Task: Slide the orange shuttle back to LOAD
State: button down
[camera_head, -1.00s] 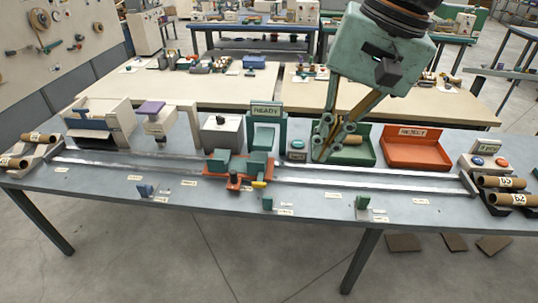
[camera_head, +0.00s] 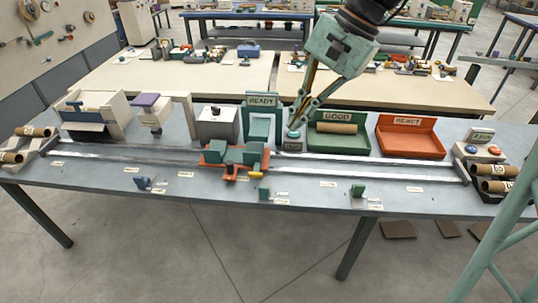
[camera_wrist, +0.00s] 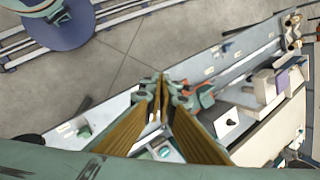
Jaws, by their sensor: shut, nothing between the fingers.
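The orange shuttle (camera_head: 222,166) sits on the rails near the middle of the long bench, with green cradle blocks on top and a yellow tab at its right front. No tube shows in its cradle. My gripper (camera_head: 294,129) is shut and empty, its fingertips pointing down at the small button box (camera_head: 292,140) between the READY stand and the green GOOD tray. I cannot tell whether the tips touch the button. In the wrist view my gripper (camera_wrist: 162,80) shows its closed fingers, with the orange shuttle (camera_wrist: 206,95) just beyond them. The LOAD label is not readable.
A cardboard tube lies in the green GOOD tray (camera_head: 318,142). The red REJECT tray (camera_head: 408,151) is empty. Numbered tubes (camera_head: 494,178) lie at the right end, others at the left. The READY stand (camera_head: 259,124) rises behind the rails.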

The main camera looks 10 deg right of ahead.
jog(key=w+d+f+m+y, duration=0.1)
jog(key=w+d+f+m, duration=0.2)
jog(key=w+f, duration=0.5)
jog(key=w+d+f+m+t+y+p, duration=0.1)
jog(key=w+d+f+m, duration=0.2)
jog(key=w+f, duration=0.6)
jog(key=w+d+f+m+y+p, duration=0.1)
jog(key=w+f+m, duration=0.5)
jog(key=f, duration=0.7)
jog(key=w+d+y, duration=0.1)
jog(key=w+d, duration=0.1)
jog(key=shift+w+t, duration=0.3)
send_near(268, 161)
jog(key=x, duration=0.5)
jog(key=shift+a+r, duration=0.2)
jog(key=shift+a, duration=0.1)
jog(key=shift+w+a, duration=0.2)
jog(key=shift+a, duration=0.4)
jog(key=shift+w+a, duration=0.15)
jog(key=shift+a, duration=0.4)
jog(key=shift+w+a, duration=0.1)
jog(key=shift+a, duration=0.05)
